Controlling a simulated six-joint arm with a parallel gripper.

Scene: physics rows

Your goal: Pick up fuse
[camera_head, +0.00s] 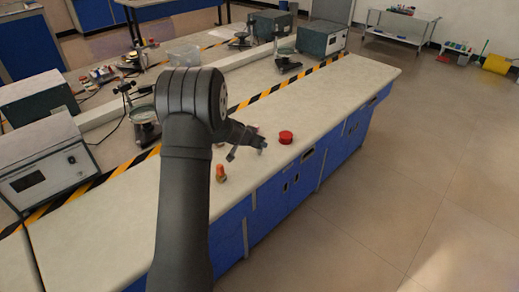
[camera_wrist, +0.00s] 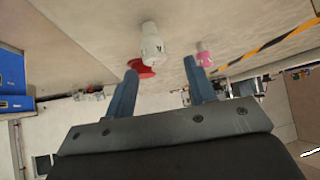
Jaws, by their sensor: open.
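A white, stepped cylindrical piece (camera_wrist: 152,44), which looks like the fuse, stands on the pale bench top in the wrist view. It shows between the lines of my two fingers and a little beyond their tips. My gripper (camera_wrist: 161,67) is open, with the fingers wide apart and nothing held between them. In the head view my gripper (camera_head: 247,147) is low over the bench near its front edge. The white piece is not clearly visible there, being small and near the gripper.
A red round piece (camera_head: 286,137) lies right of my gripper; in the wrist view it (camera_wrist: 141,69) is partly behind the white piece and left finger. A pink-and-white piece (camera_wrist: 204,56) stands close by. An orange-and-brown piece (camera_head: 220,174) stands nearer. The bench's right part is clear.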

